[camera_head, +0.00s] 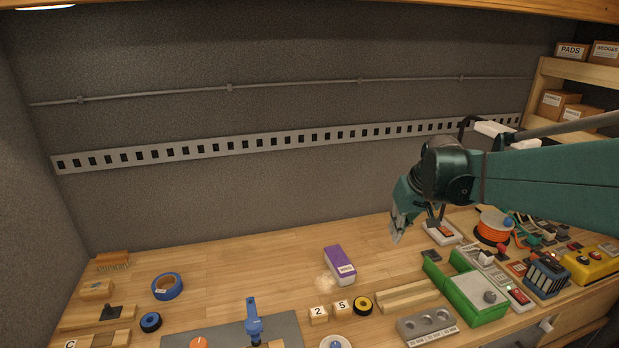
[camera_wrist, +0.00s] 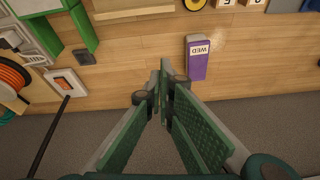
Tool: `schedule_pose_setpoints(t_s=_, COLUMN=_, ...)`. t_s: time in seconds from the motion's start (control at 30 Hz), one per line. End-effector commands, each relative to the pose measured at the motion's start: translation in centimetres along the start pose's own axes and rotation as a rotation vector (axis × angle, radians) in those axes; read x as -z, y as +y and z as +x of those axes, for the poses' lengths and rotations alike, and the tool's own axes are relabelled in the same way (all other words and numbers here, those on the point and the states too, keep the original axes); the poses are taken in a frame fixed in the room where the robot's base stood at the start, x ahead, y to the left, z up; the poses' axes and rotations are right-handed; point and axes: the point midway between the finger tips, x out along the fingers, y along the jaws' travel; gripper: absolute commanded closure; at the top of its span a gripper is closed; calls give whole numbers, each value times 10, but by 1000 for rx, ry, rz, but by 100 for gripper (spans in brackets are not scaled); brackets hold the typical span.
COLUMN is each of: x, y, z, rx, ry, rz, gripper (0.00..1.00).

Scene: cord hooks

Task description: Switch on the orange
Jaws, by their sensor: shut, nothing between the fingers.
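An orange rocker switch (camera_head: 446,231) sits on a white plate (camera_head: 457,238) on the bench, just right of my gripper in the head view. In the wrist view the orange switch (camera_wrist: 63,83) is at the left, with a dark cord or rod running from it toward the lower edge. I cannot tell whether it is on or off. My gripper (camera_head: 396,236) is shut and empty, pointing down above the bench. In the wrist view its fingertips (camera_wrist: 160,88) meet right of the switch, apart from it.
A purple box (camera_head: 340,264) marked WED lies left of my gripper. An orange cord reel (camera_head: 492,226) stands right of the switch. Green blocks (camera_head: 474,291), a yellow box (camera_head: 592,267) and other small parts crowd the right front. The bench below my gripper is clear.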

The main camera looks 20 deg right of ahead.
Motion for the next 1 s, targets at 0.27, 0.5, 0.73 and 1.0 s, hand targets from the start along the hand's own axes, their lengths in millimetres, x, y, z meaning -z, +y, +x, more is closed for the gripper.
schedule_pose_setpoints(t_s=0.27, x=20, y=46, z=18, rx=14, ry=-27, rz=17, gripper=100)
schedule_pose_setpoints(t_s=0.5, x=33, y=86, z=36, rx=31, ry=-48, rz=31, gripper=100)
schedule_pose_setpoints(t_s=0.73, x=41, y=126, z=54, rx=48, ry=-67, rz=43, gripper=100)
schedule_pose_setpoints(t_s=1.0, x=47, y=176, z=77, rx=70, ry=-85, rz=56, gripper=100)
